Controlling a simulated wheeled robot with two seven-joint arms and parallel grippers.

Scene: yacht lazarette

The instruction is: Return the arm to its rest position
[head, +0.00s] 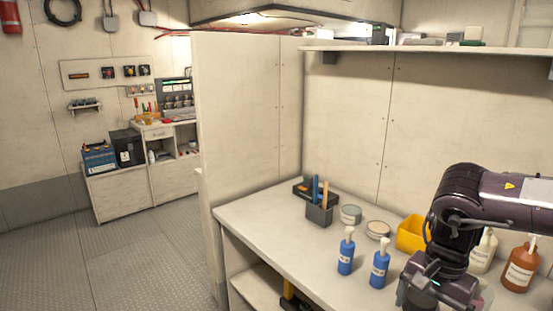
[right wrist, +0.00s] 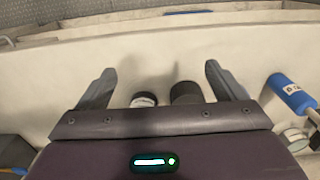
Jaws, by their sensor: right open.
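My right arm (head: 452,220) comes in from the right edge in the head view and bends down over the workbench. Its gripper (head: 437,290) is low over the front part of the bench, right of two blue pump bottles. In the right wrist view the fingers of this gripper (right wrist: 163,85) are spread wide apart, with nothing clasped. Two round, dark-sided containers (right wrist: 186,93) show between and beyond the fingers, partly hidden by the gripper body. I cannot tell how close they are. My left gripper is not in view.
Blue pump bottles (head: 346,252) (head: 380,264), a yellow bin (head: 411,233), a cream bottle (head: 483,252) and a brown bottle (head: 519,266) stand close around the arm. A shelf (head: 440,49) overhangs the bench (head: 262,221). The floor at left (head: 120,262) is clear.

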